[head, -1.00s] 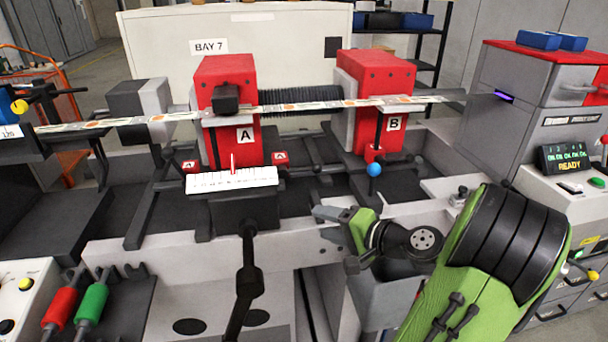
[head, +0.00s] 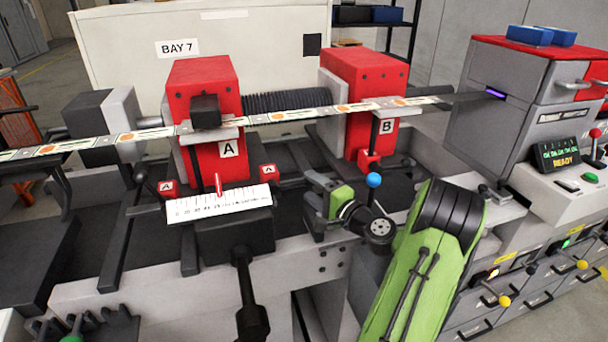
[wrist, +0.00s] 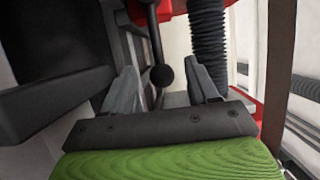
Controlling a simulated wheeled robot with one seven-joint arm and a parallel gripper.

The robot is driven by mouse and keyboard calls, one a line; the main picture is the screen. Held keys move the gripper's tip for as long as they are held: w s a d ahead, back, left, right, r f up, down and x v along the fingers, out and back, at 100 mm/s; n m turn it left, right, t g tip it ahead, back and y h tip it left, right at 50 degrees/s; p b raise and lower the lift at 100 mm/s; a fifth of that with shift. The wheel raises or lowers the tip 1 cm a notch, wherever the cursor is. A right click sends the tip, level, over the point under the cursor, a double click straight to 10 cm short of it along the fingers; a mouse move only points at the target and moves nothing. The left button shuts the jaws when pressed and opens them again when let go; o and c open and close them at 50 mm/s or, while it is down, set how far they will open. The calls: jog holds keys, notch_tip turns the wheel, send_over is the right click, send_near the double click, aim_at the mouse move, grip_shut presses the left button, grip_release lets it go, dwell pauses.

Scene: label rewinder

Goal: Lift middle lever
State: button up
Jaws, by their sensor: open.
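A lever with a black ball knob (wrist: 161,77) and dark rod shows in the wrist view. The knob lies between the two grey fingers of my gripper (wrist: 164,88), which are open with gaps at both sides. In the head view my gripper (head: 312,203) is low between red blocks A and B, left of a blue-ball lever (head: 374,180). The black knob cannot be made out there, as the gripper covers that spot. I cannot tell how deep the knob sits between the fingers.
Red block A (head: 205,85) and red block B (head: 365,70) stand behind, with a label strip (head: 285,114) running across them. A white scale plate (head: 220,203) is left of my gripper. Yellow-knob levers (head: 504,300) stick out at the lower right.

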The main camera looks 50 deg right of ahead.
aim_at(308, 185)
jog(key=w+p, duration=0.1)
jog(key=w, duration=0.3)
jog(key=shift+d, duration=0.2)
grip_shut()
